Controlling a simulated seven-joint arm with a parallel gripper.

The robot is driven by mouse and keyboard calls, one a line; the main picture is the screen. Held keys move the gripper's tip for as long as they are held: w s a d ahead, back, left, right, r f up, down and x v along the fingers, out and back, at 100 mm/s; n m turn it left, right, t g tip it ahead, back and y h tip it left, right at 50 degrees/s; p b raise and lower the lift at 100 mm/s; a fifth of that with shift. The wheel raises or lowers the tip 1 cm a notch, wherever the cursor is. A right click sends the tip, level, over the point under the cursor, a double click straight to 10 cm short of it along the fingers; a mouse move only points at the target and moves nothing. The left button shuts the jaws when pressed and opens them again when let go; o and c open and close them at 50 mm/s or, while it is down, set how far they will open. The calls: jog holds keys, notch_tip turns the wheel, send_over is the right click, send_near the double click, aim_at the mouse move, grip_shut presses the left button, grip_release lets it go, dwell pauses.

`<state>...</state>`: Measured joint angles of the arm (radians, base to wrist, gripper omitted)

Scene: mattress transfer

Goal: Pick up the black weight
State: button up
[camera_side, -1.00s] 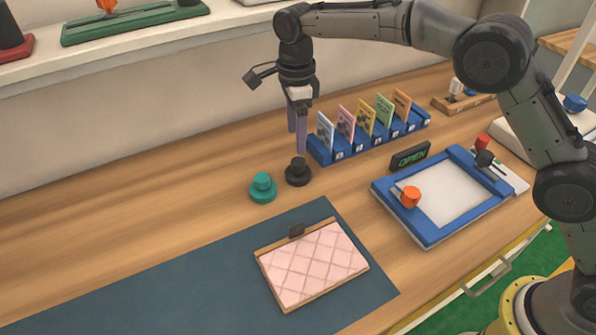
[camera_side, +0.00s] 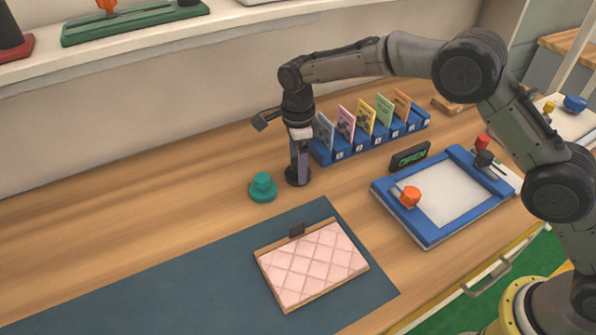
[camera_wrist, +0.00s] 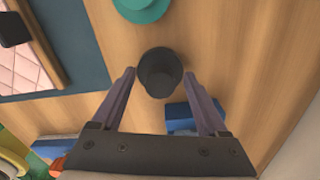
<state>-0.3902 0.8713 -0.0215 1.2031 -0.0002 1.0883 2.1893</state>
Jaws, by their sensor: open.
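The black weight (camera_side: 297,178) stands upright on the wooden table, its top partly hidden behind my gripper's fingers in the side view. My gripper (camera_side: 299,174) points down at it, with its fingers low around the weight's knob. In the wrist view the black weight (camera_wrist: 160,72) lies between and slightly beyond the two open fingertips of my gripper (camera_wrist: 160,74). A gap shows on each side, and I cannot tell whether either finger touches it.
A teal weight (camera_side: 263,188) stands close to the left. A blue card rack (camera_side: 345,155) is close behind to the right. A pink quilted pad (camera_side: 312,263) lies on a dark mat (camera_side: 190,290) in front. A blue-framed tray (camera_side: 425,238) sits to the right.

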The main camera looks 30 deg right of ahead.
jog(key=shift+c, duration=0.4)
grip_shut()
jog(key=shift+r, duration=0.15)
dwell(0.8)
